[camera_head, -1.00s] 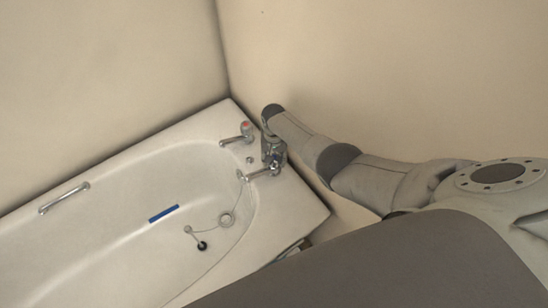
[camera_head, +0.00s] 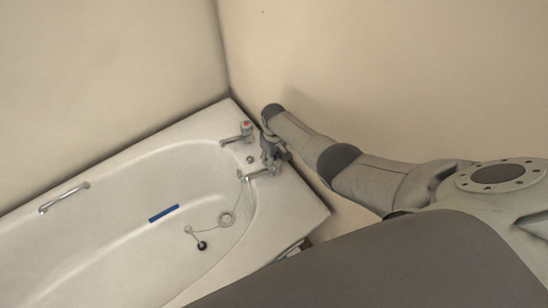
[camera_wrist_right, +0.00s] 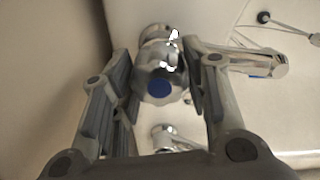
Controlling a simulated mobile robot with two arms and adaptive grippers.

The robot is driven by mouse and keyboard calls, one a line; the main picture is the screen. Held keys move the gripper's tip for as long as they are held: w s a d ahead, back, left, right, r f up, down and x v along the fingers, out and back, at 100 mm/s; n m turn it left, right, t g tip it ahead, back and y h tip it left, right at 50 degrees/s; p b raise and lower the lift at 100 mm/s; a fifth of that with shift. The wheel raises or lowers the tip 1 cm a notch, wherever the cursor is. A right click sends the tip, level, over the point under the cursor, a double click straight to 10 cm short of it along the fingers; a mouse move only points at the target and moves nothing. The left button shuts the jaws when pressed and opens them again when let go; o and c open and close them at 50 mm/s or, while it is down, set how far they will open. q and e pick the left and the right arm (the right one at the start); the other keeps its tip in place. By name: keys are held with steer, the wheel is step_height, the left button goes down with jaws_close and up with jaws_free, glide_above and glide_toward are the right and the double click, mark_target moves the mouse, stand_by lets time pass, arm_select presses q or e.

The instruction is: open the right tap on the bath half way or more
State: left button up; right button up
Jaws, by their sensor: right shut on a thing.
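The right tap on the bath is chrome; its spout (camera_head: 260,173) points left over the bath's end in the head view. In the right wrist view its rounded handle (camera_wrist_right: 158,90) has a blue top and sits between the two fingers of my right gripper (camera_wrist_right: 160,76). The gripper is shut on this handle from above. In the head view my right gripper (camera_head: 272,152) covers most of the handle. How far the tap is turned cannot be told. My left gripper is not in view.
Walls stand close behind the bath. A plug (camera_head: 202,245) on a chain, a blue strip (camera_head: 163,213) and a grab handle (camera_head: 64,197) are at the bath.

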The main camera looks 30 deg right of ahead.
steer(key=shift+n, duration=0.4)
steer(key=o, duration=1)
steer(key=shift+o, duration=0.2)
steer(key=shift+r, duration=0.1)
step_height(320, 180, up, 12)
stand_by(0.4)
